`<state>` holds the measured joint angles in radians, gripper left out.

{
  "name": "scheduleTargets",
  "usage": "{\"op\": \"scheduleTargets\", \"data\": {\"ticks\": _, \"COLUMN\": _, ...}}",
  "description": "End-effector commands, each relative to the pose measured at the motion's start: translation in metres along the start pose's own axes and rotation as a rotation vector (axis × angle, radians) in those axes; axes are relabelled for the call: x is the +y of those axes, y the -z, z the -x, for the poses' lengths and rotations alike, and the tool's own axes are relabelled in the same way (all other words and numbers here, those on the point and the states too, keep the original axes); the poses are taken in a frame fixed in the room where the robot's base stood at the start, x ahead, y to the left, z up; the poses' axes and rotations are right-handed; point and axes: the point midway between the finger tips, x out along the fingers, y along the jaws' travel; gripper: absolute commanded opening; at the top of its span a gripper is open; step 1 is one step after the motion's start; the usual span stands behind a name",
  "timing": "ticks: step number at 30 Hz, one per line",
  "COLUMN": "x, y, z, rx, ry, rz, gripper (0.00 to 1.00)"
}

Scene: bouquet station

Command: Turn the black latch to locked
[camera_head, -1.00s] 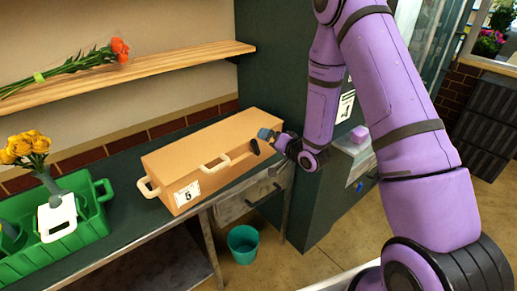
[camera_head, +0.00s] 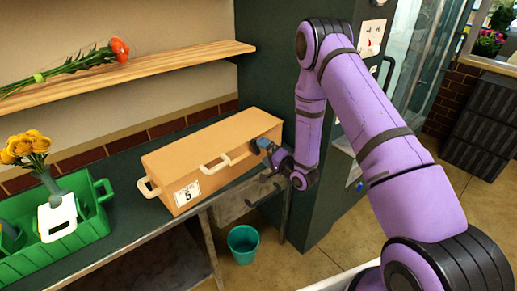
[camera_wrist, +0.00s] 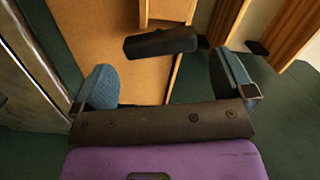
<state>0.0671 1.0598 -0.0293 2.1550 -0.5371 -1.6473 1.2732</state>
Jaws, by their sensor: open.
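The black latch (camera_wrist: 160,42) is a short dark bar on the end of the tan box (camera_wrist: 115,35). In the wrist view it lies nearly level across the picture, slightly tilted. In the head view the box (camera_head: 205,150) stands on the dark counter, and the latch (camera_head: 254,147) shows only as a small dark spot at its right end. My gripper (camera_wrist: 163,66) is open, with blue-grey fingertips either side of and just short of the latch. A gap shows between each finger and the latch. My gripper (camera_head: 264,146) is at the box's right end in the head view.
The box has white handles and a label. A green crate (camera_head: 60,245) and yellow flowers (camera_head: 25,146) are at left. A wooden shelf (camera_head: 160,66) with an orange flower hangs above. A dark cabinet (camera_head: 270,60) stands behind my arm. A teal bucket (camera_head: 243,243) is on the floor.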

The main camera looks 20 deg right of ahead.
Motion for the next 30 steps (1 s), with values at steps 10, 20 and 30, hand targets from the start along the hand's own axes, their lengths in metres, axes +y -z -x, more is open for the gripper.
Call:
{"op": "scheduleTargets", "data": {"ticks": 10, "x": 0.0, "y": 0.0, "z": -0.036, "rx": 0.0, "ry": 0.0, "rz": 0.0, "gripper": 1.0}}
{"op": "scheduleTargets", "data": {"ticks": 20, "x": 0.0, "y": 0.0, "z": -0.038, "rx": 0.001, "ry": -0.001, "rz": 0.0, "gripper": 0.98}}
{"op": "scheduleTargets", "data": {"ticks": 30, "x": 0.0, "y": 0.0, "z": -0.038, "rx": 0.001, "ry": -0.001, "rz": 0.005, "gripper": 0.61}}
